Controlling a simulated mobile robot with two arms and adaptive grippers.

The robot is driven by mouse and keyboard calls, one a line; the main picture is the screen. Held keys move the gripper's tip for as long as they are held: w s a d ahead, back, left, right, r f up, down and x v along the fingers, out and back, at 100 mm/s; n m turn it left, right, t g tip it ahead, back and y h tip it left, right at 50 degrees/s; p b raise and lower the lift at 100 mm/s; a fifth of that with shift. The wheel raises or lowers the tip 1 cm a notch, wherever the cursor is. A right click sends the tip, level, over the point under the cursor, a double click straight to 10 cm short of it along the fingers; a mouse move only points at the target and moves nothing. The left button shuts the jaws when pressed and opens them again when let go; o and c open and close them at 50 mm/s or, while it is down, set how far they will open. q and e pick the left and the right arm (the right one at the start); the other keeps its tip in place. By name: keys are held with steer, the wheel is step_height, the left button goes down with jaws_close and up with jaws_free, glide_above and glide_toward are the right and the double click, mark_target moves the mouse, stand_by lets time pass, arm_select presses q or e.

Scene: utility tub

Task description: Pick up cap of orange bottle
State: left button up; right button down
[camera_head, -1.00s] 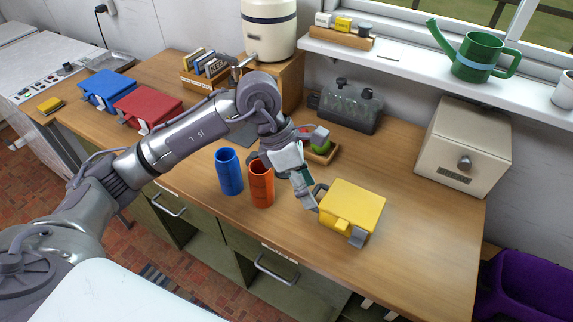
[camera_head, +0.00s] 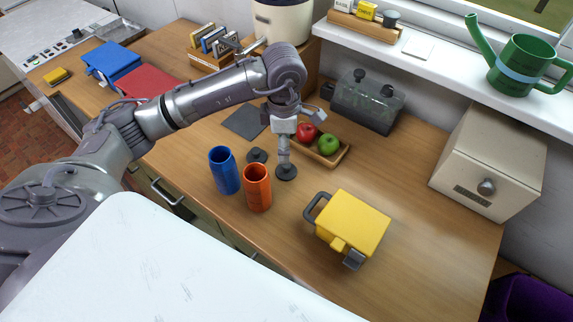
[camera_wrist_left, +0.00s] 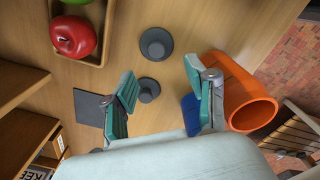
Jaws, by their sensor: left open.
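The open orange bottle (camera_head: 257,189) stands upright on the wooden counter beside the open blue bottle (camera_head: 225,172). Two dark round caps with knobs lie apart on the counter: one cap (camera_head: 257,155) behind the bottles, the other (camera_head: 287,173) right of the orange bottle. Which belongs to the orange bottle, I cannot tell. My left gripper (camera_head: 285,160) points down by the right cap and partly covers it. The left wrist view shows the gripper (camera_wrist_left: 160,100) open and empty, with one cap (camera_wrist_left: 148,91) seen between its fingers and the other cap (camera_wrist_left: 156,44) beyond. My right gripper is out of view.
A wooden tray (camera_head: 341,159) with red and green apples is close behind the gripper. A yellow box (camera_head: 354,222) sits to the right. A dark mat (camera_head: 245,121) lies behind the caps.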

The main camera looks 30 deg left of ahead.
mark_target(286, 168)
arm_select(q)
steer(key=shift+w+f, duration=0.2)
steer(key=shift+f, duration=0.9)
step_height(286, 168, down, 2)
steer(key=shift+f+p, duration=0.1)
steer(key=shift+p, duration=1)
step_height(286, 168, down, 2)
steer(key=shift+f+p, duration=0.25)
steer(key=shift+p, duration=0.1)
steer(key=shift+w+f, duration=0.1)
steer(key=shift+f, duration=0.3)
steer(key=shift+c, duration=0.3)
steer(key=c, duration=0.8)
steer(key=shift+c, duration=0.3)
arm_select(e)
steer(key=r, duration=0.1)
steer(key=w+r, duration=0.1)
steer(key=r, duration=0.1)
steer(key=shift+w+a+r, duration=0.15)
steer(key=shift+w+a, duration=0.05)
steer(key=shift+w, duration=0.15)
